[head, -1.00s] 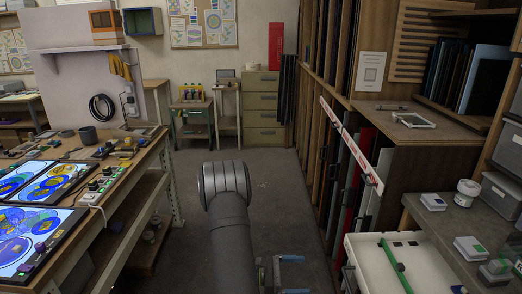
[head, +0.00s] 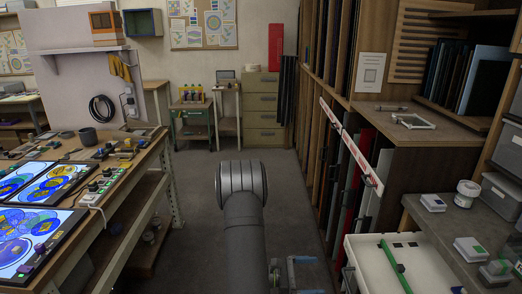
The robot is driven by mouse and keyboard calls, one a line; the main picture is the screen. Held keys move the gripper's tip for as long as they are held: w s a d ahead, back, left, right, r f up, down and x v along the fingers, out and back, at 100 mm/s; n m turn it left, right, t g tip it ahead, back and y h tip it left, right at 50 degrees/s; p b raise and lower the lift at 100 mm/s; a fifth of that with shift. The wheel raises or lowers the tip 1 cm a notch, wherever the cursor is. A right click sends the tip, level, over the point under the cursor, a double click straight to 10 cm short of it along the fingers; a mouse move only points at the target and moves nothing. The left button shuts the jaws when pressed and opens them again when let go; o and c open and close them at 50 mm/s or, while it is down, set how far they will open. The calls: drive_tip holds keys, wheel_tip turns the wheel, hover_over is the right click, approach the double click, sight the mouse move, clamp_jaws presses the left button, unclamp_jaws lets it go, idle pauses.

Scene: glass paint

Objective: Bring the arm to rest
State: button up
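My arm's thick grey link rises from the bottom middle of the head view to a rounded joint, above the open floor (head: 190,215). Just right of the link, at the bottom edge, a small dark part with pale blue pieces shows. It looks like the end of my arm, my gripper (head: 289,275), partly hidden by the link and cut off by the frame. I cannot see whether its fingers are open or shut, or whether it holds anything.
A workbench (head: 112,197) with lit panels of blue and yellow glass (head: 48,186) stands at left. At right are a rack of upright sheets (head: 345,185), a white tray (head: 375,248) with a green bar, and a grey side table (head: 455,222). The floor between is clear.

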drive_tip(key=a, duration=0.7)
drive_tip(key=s+d+m, duration=0.1)
drive_tip(key=d+m, duration=0.5)
drive_tip(key=s+d+m+y, duration=0.1)
drive_tip(key=d+m, duration=0.4)
drive_tip(key=m, duration=0.1)
drive_tip(key=s+d+m+y, duration=0.1)
drive_tip(key=d+m, duration=0.5)
drive_tip(key=shift+s+d+r, duration=0.1)
drive_tip(key=shift+s+d, duration=0.25)
drive_tip(key=a+r, duration=0.1)
drive_tip(key=a, duration=0.8)
drive_tip(key=shift+a+r, duration=0.15)
drive_tip(key=shift+r, duration=0.25)
